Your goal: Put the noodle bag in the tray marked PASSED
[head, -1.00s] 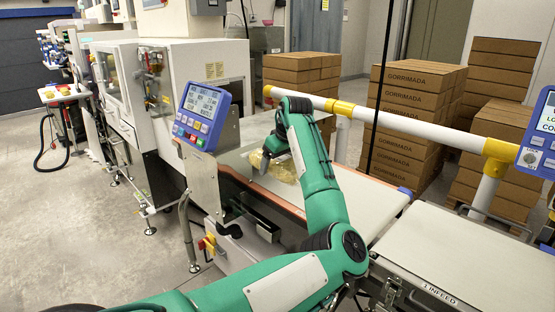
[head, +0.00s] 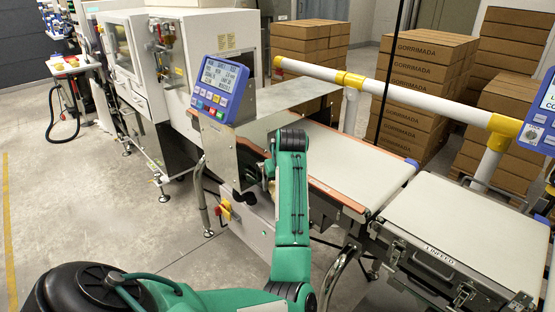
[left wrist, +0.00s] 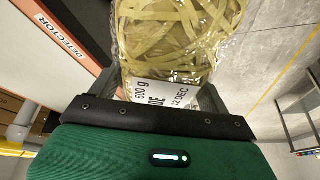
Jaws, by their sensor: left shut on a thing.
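The noodle bag (left wrist: 170,40), clear film over yellow ribbon noodles with a white "500 g" label, fills the upper middle of the left wrist view. My left gripper (left wrist: 165,95) is shut on its labelled end. The bag hangs beside the machine side lettered DETECTOR, with grey floor to its right. In the head view my left arm stands in front of the belt's near side and hides the gripper and nearly all of the bag. No tray marked PASSED shows in either view. My right gripper is not in view.
The white belt (head: 350,166) runs behind my arm, with the infeed section (head: 460,225) at right. A blue display (head: 219,88) on a metal bracket stands close left of my arm. A white and yellow rail (head: 420,99) runs behind. Open floor (head: 110,215) lies at left.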

